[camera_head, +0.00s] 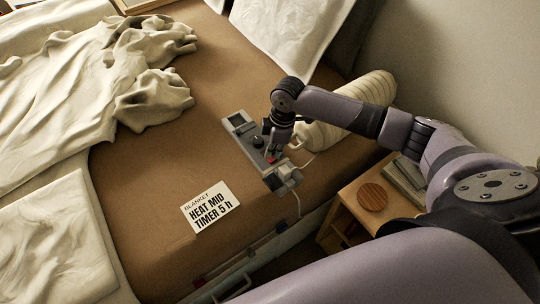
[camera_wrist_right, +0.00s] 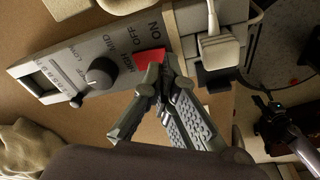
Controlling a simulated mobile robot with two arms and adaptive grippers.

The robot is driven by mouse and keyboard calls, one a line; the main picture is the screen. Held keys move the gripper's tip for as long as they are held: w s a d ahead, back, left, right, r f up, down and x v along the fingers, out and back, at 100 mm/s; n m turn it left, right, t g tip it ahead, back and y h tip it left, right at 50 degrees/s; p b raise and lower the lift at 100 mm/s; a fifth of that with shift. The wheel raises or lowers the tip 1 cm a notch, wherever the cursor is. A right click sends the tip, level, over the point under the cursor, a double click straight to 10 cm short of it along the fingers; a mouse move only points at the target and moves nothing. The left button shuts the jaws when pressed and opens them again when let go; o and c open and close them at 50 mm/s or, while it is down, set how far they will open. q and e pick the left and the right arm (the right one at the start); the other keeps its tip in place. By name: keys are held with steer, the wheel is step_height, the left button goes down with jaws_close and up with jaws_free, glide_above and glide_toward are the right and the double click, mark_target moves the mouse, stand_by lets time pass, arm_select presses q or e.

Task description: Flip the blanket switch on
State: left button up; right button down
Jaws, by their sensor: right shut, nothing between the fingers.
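The grey blanket control box (camera_head: 238,124) lies on the brown bed surface. In the right wrist view its panel (camera_wrist_right: 118,48) shows a round dark knob (camera_wrist_right: 100,73), a dark display window (camera_wrist_right: 42,82), and printed marks including MID, OFF and ON. The red switch (camera_wrist_right: 149,58) sits near the OFF and ON marks; it also shows in the head view (camera_head: 271,161). My right gripper (camera_wrist_right: 158,76) is shut and empty, with its fingertips at the red switch. They partly cover it, and I cannot tell whether they touch it.
A white card (camera_head: 211,206) reads BLANKET, HEAT MID, TIMER 5 h. A white plug and cord (camera_wrist_right: 219,48) are at the box's end. A rumpled pale blanket (camera_head: 140,75) lies left. A wooden nightstand (camera_head: 352,203) with a round coaster (camera_head: 373,197) stands at right.

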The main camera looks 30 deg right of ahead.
mark_target(273, 159)
steer(key=shift+f, duration=0.5)
steer(key=shift+f+b, duration=0.4)
steer(key=shift+f, duration=0.15)
stand_by(0.4)
steer(key=shift+r, duration=0.1)
step_height(273, 159, up, 2)
steer(key=p, duration=0.2)
steer(key=shift+r+p, duration=0.1)
steer(key=shift+p, duration=0.2)
step_height(273, 159, up, 2)
steer(key=p, duration=0.2)
steer(key=shift+r+p, duration=0.1)
steer(key=shift+p, duration=0.25)
step_height(273, 159, up, 3)
steer(key=p, duration=0.3)
steer(key=shift+f, duration=0.2)
